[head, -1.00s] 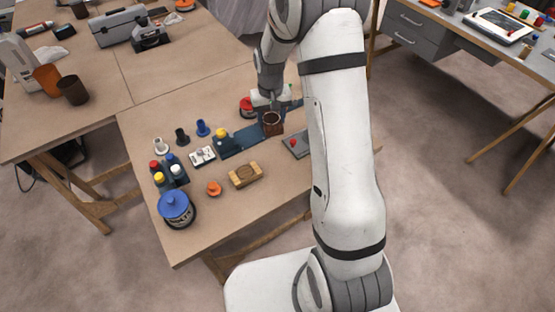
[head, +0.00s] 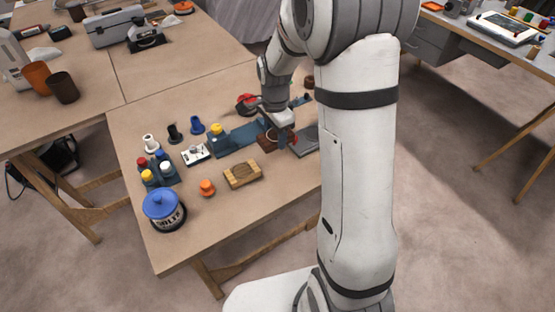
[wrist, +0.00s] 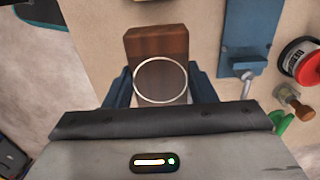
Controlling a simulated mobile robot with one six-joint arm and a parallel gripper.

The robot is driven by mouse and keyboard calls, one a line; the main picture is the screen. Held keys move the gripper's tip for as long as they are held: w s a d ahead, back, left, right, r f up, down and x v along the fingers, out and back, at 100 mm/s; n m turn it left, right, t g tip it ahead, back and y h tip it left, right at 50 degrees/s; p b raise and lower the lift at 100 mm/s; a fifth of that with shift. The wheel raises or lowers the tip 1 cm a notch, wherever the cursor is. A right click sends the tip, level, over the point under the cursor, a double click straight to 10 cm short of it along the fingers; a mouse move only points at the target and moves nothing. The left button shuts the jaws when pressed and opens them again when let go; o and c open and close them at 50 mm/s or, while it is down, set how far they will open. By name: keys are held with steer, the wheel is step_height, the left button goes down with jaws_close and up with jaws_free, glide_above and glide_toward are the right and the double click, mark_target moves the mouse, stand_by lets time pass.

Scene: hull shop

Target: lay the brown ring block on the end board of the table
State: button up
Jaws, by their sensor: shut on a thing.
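The brown ring block (wrist: 156,42) is dark brown wood with a pale ring (wrist: 136,75) on its face, between my gripper's two blue-grey fingers in the wrist view. My gripper (wrist: 160,90) is shut on it. In the head view my gripper (head: 274,136) is low over the table, and part of the block (head: 265,143) shows beneath it. I cannot tell whether the block touches the tabletop. The near section of the table (head: 220,232) is bare tan board at its front. No separate end board can be made out with certainty.
A blue fixture (head: 232,140) and a grey plate (head: 304,142) flank the gripper. Nearer are a tan wooden block with a round recess (head: 242,174), an orange knob (head: 207,187), a blue-lidded tub (head: 164,208) and several bottles (head: 152,172). The front right tabletop is clear.

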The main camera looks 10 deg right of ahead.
mark_target(276, 135)
step_height(276, 135, down, 8)
steer(key=shift+f, duration=0.1)
stand_by(0.4)
steer(key=shift+f, duration=0.15)
steer(key=o, duration=1)
step_height(276, 135, up, 11)
steer(key=shift+w+r, duration=0.1)
steer(key=shift+s+r, duration=0.2)
steer(key=shift+r, duration=0.5)
steer(key=s+r+n+t, duration=0.1)
steer(key=s+r+n, duration=0.3)
steer(key=s+n, duration=0.3)
steer(key=s+r+n+t, duration=0.1)
steer(key=s+r+n, duration=0.4)
steer(key=s, duration=0.9)
steer(key=shift+d+r+n+t, duration=0.15)
steer(key=shift+d+n+t, duration=0.15)
steer(key=shift+n, duration=1)
